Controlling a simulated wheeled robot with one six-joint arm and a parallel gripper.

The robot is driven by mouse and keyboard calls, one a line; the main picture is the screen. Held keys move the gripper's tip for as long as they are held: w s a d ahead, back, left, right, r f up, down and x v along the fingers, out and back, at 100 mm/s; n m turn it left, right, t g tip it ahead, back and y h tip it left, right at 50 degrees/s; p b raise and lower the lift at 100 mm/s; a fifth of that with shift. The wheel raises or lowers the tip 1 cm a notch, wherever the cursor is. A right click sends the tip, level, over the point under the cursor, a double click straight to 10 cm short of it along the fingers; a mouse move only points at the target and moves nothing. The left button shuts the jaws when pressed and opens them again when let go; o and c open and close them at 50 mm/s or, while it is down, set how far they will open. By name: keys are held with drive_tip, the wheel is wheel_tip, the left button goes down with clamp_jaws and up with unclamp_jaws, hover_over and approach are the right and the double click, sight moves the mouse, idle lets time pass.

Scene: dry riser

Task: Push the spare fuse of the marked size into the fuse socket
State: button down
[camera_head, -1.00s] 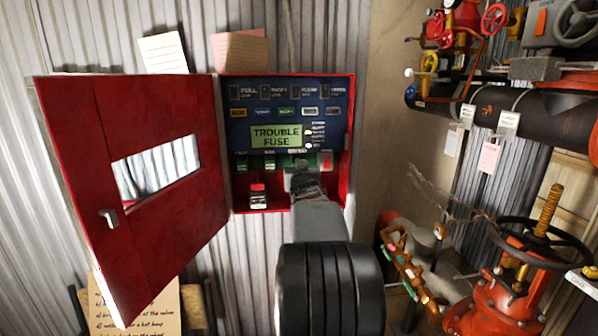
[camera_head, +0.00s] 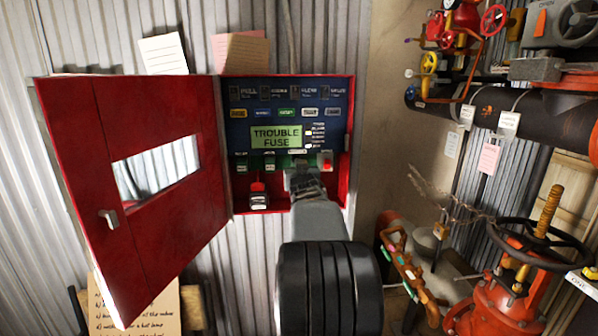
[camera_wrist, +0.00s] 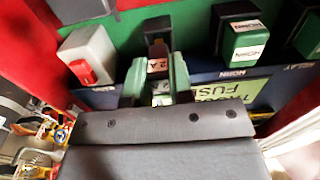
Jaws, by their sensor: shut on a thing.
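The fire panel (camera_head: 239,120) stands open in its red box, and its display (camera_head: 280,137) reads "TROUBLE FUSE". My gripper (camera_head: 302,172) is at the lower middle of the panel and hides what is there. In the wrist view my gripper (camera_wrist: 158,80) is shut on a small fuse (camera_wrist: 161,87), mostly hidden between the fingers. Just beyond the fingertips is a dark, upright part marked "2 A" (camera_wrist: 157,62), seemingly the fuse socket. I cannot tell whether the fuse touches it or sits in it.
A white block with a red button (camera_wrist: 88,58) is close beside the fingers in the wrist view, and a green block (camera_wrist: 241,38) is on the other side. The red door (camera_head: 85,150) stands open at left. Pipes and a red valve (camera_head: 510,285) are at right.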

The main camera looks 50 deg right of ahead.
drive_tip(key=shift+p+x, duration=0.4)
drive_tip(key=shift+x, duration=1.25)
drive_tip(key=shift+s+a, duration=0.25)
drive_tip(key=shift+s, duration=0.1)
drive_tip(key=shift+b+v, duration=0.9)
drive_tip(key=shift+v, duration=1.6)
drive_tip(key=shift+w, duration=0.1)
drive_tip(key=shift+w+d, duration=0.5)
drive_tip(key=shift+w, duration=0.1)
idle(1.0)
drive_tip(key=shift+w+d, duration=0.25)
drive_tip(key=shift+p+x, duration=0.55)
drive_tip(key=shift+x, duration=1.15)
